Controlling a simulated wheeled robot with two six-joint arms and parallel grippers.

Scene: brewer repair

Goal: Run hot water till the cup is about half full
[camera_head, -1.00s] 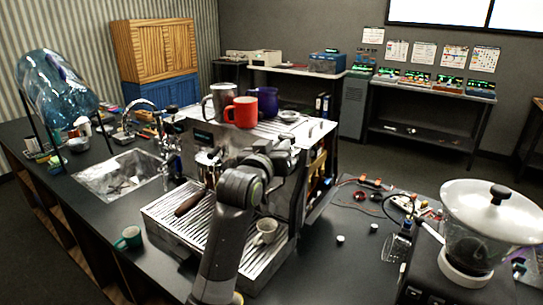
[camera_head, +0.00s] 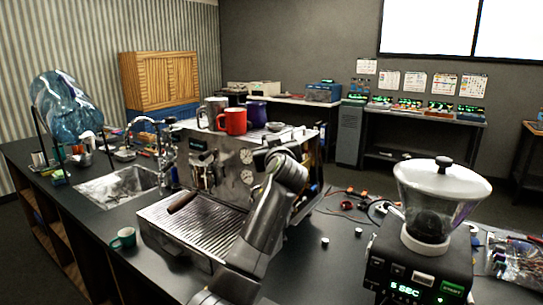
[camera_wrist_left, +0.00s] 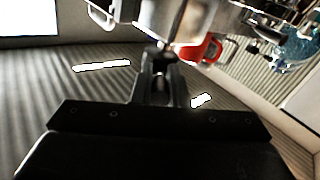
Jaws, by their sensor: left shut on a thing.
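The espresso machine (camera_head: 225,157) stands on the dark counter, with round dials on its front and a ridged drip tray (camera_head: 190,232) below. My left arm crosses in front of its right side in the head view and hides its own gripper there. In the left wrist view my left gripper (camera_wrist_left: 160,86) is shut on a small part at the machine's front, seemingly a knob (camera_wrist_left: 161,55). The cup that stood on the tray is hidden behind my arm, so its water level cannot be seen. No water stream is visible. My right gripper is not in view.
A red mug (camera_head: 232,122), a steel mug (camera_head: 212,112) and a purple mug (camera_head: 257,113) stand on the machine. A green cup (camera_head: 123,238) sits left of the tray. A grinder (camera_head: 432,205) stands at right; wires and small parts lie behind it. A sink (camera_head: 118,187) is at left.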

